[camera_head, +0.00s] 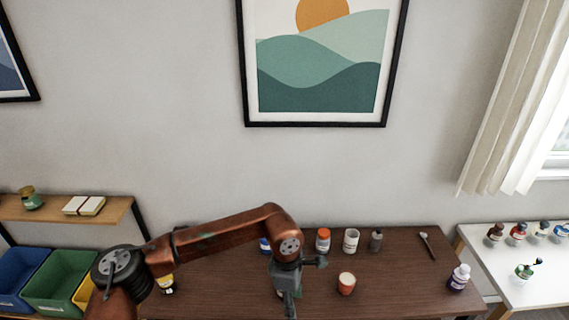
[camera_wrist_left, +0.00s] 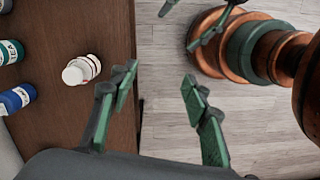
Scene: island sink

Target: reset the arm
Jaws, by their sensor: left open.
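My left arm comes in from the left in the head view. My left gripper (camera_head: 288,298) hangs down over the front of the brown table (camera_head: 400,270), its tips near the bottom edge. In the left wrist view the left gripper (camera_wrist_left: 160,80) is open, with nothing between its green-padded fingers. A white bottle with a red label (camera_wrist_left: 82,70) is on the table to the left of the fingers, apart from them. At the top edge of that view are green and grey finger-like parts, perhaps my right gripper (camera_wrist_left: 190,18), partly cut off.
Green (camera_head: 60,280) and blue bins (camera_head: 20,275) stand left. A white table (camera_head: 540,292) stands right.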

